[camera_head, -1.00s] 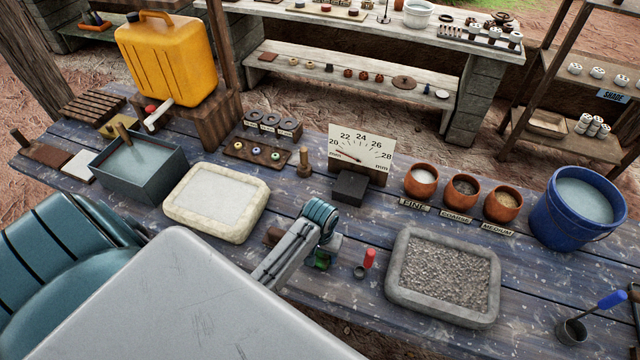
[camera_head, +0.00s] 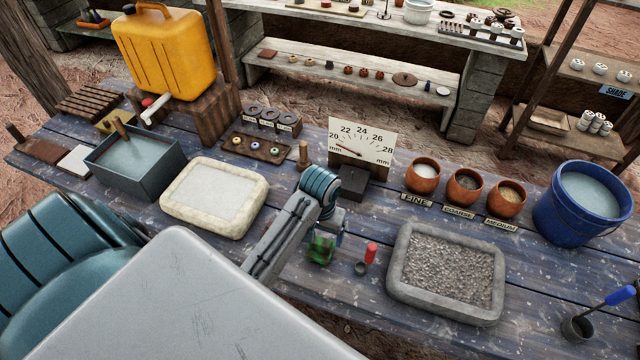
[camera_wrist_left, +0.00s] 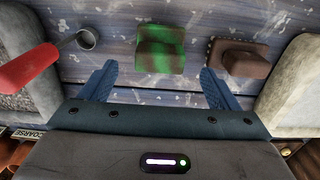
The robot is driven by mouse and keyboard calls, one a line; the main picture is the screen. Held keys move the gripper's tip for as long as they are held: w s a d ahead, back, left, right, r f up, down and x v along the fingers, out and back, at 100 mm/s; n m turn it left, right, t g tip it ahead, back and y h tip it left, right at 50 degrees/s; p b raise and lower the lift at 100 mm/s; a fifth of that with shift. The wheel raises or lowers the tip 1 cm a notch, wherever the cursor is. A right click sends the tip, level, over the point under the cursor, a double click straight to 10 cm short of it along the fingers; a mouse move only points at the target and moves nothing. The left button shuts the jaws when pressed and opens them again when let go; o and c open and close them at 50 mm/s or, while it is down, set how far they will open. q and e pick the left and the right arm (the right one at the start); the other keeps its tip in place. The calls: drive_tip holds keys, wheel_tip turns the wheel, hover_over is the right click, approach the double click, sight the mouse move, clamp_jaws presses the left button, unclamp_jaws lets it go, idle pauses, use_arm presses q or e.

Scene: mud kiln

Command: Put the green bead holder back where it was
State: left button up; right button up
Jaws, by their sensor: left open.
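The green bead holder (camera_head: 321,250) is a small mottled green block on the blue plank table, between the white slab tray and the grey gravel tray. It also shows in the left wrist view (camera_wrist_left: 160,50), lying flat on the planks. My left gripper (camera_head: 328,238) is over and beside it in the head view, partly covering it. In the left wrist view my left gripper (camera_wrist_left: 158,76) is open and empty, its two blue fingers wide apart. The block lies beyond the fingertips, roughly centred between them, with a gap on each side. My right gripper does not show.
A red-handled scoop (camera_head: 370,254) lies close on the right. A brown block with a knob (camera_wrist_left: 240,58) lies on the other side in the wrist view. The gravel tray (camera_head: 395,290), white slab tray (camera_head: 180,212) and dial gauge (camera_head: 362,140) stand around.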

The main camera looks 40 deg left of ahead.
use_arm(q)
wheel_tip(320, 180, up, 4)
drive_tip(key=shift+f+p, duration=0.15)
drive_tip(key=shift+p, duration=0.6)
